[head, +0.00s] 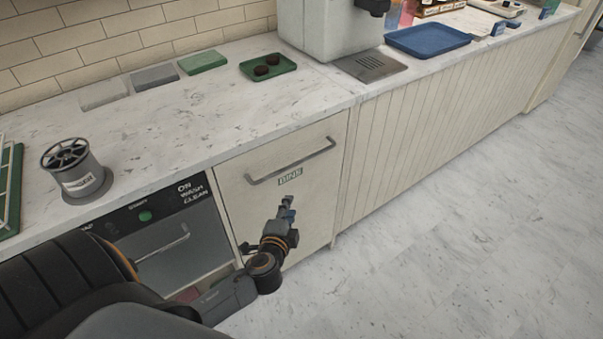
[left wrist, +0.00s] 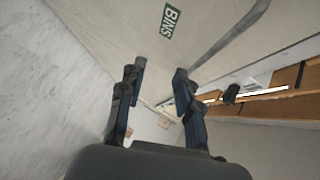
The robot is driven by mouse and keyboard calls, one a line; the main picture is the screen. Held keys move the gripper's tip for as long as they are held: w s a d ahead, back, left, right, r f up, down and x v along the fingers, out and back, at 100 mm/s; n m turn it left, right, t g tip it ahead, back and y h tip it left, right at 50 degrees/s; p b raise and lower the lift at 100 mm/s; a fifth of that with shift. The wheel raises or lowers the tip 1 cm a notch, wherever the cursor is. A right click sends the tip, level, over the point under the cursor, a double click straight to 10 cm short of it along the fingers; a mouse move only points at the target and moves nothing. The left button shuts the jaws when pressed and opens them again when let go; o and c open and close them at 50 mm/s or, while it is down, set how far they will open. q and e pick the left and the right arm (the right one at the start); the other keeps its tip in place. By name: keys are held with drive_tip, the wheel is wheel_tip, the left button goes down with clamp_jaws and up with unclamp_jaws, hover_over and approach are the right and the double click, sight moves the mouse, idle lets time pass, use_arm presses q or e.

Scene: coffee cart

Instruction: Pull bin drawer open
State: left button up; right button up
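The bin drawer (head: 245,205) is a cream front under the counter with a green BINS label (head: 290,177). It looks shut, flush with the cabinet. Its long metal handle (head: 290,163) runs along the top of the front. In the left wrist view the label (left wrist: 170,21) and the handle (left wrist: 232,35) show at the top. My left gripper (head: 288,204) is in front of the drawer, below the handle and label. In the left wrist view its fingers (left wrist: 159,73) are apart with nothing between them. It is not around the handle. My right gripper is not in view.
A dishwasher (head: 180,255) with its own handle is left of the drawer. The marble counter (head: 200,125) overhangs above, holding a grey cylinder (head: 76,172), a green tray (head: 254,74) and a blue tray (head: 428,40). Panelled cabinet front (head: 420,130) lies right. The floor (head: 450,260) is clear.

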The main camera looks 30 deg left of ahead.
use_arm(q)
drive_tip(key=t, duration=0.2)
approach(300, 163)
drive_tip(key=shift+y, duration=0.4)
drive_tip(key=x, duration=1.1)
drive_tip(key=shift+w+d+f, duration=0.1)
drive_tip(key=shift+d+f, duration=0.05)
drive_tip(key=shift+d, duration=0.1)
drive_tip(key=shift+c, duration=0.4)
clamp_jaws()
